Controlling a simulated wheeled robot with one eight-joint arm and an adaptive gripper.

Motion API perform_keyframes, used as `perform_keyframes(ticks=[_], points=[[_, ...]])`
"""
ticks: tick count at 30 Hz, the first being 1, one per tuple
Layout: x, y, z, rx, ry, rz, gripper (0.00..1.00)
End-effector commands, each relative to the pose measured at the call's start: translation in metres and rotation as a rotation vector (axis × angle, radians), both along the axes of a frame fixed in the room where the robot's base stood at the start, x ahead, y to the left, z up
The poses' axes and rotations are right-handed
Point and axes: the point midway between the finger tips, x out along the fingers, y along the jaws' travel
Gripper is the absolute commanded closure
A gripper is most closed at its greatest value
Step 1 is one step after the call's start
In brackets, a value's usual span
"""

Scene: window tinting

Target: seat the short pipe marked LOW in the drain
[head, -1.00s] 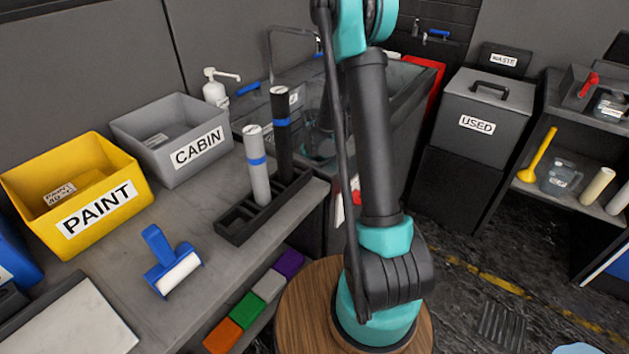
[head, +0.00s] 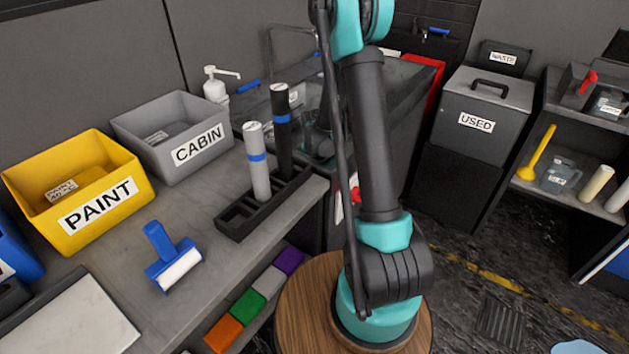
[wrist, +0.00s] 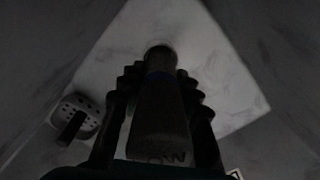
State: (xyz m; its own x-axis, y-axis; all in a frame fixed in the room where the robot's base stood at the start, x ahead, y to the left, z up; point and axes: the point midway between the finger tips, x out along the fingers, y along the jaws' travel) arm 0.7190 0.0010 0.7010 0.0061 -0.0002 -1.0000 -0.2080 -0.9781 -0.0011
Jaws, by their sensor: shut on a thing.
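The short pipe (wrist: 160,115) is between the fingers of my gripper (wrist: 160,85) in the wrist view, and the fingers are shut on it. It is dark, with a bluish band near its far end and part of a pale label low in the picture, too dim to read fully. Its far end points toward the pale basin floor (wrist: 215,60). I cannot tell whether that end touches the floor or enters the drain. No drain opening shows clearly.
A perforated fitting (wrist: 85,112) lies left of the pipe in the basin. On the counter are a black rack (head: 235,222) with a grey tube (head: 258,175) and a black tube (head: 282,150), a blue roller (head: 172,262), a yellow PAINT bin (head: 130,165) and a grey CABIN bin (head: 150,150).

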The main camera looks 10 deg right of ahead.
Motion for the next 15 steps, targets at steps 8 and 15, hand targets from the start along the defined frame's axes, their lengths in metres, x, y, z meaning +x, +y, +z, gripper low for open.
perform_keyframes(ticks=[8, 15], points=[[-0.004, 0.0007, -0.0068, 0.0, -0.001, 0.002, 1.0], [-0.004, 0.0008, 0.0004, 0.0, -0.001, 0.002, 1.0]])
